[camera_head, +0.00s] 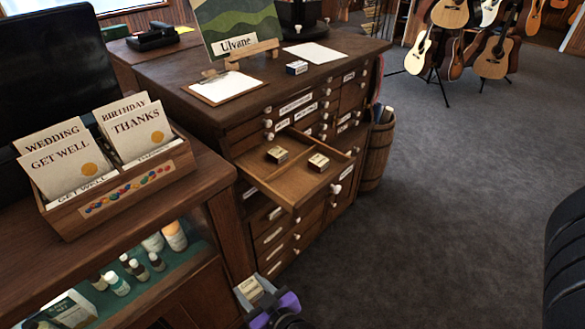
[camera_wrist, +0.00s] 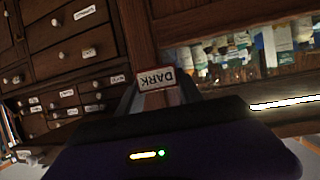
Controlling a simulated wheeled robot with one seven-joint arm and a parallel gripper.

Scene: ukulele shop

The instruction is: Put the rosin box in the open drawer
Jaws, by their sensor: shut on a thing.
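The rosin box (camera_head: 251,288) is a small box held in my gripper (camera_head: 256,292) at the bottom of the head view, low beside the drawer cabinet. In the wrist view the box (camera_wrist: 157,77) sits between the fingers, with a white label reading "DARK" upside down. My gripper is shut on it; the fingers hide its sides. The open drawer (camera_head: 287,187) is pulled out from the cabinet's upper part, above and right of my gripper in the head view. It holds two small labelled boxes (camera_head: 277,154) (camera_head: 318,162), apart from each other, with bare wood around them.
A glass-fronted counter (camera_head: 185,215) with bottles inside and a card box (camera_head: 130,190) on top stands at left, close to my gripper. The cabinet top (camera_head: 265,100) holds a clipboard, a sign and a small box (camera_head: 297,68).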

